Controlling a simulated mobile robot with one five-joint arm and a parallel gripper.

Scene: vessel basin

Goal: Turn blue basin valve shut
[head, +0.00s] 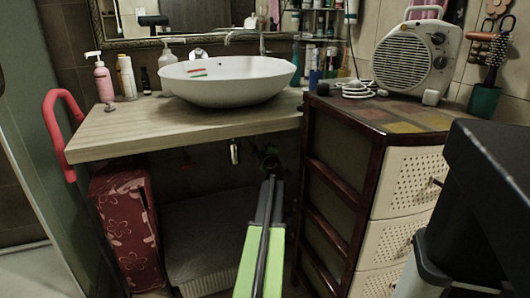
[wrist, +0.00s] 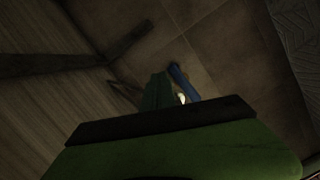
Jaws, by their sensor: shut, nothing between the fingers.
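The blue valve handle (wrist: 184,84) shows in the wrist view as a short slanted bar against the tiles, with a small pale metal part (wrist: 182,99) at its lower end. My gripper (wrist: 156,92) is just left of the handle in that view. It is shut and empty. The dark picture does not show whether it touches the handle. In the head view my gripper (head: 268,160) is small and dark below the counter, at the end of my green arm. I cannot make out the blue handle there. The white basin (head: 226,84) sits on the counter above.
The wooden counter (head: 130,132) overhangs my arm, and a metal pipe fitting (head: 234,152) hangs below it. A drawer cabinet (head: 395,185) stands close on the right. A red patterned box (head: 125,225) and a pale ribbed box (head: 205,245) stand underneath at left.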

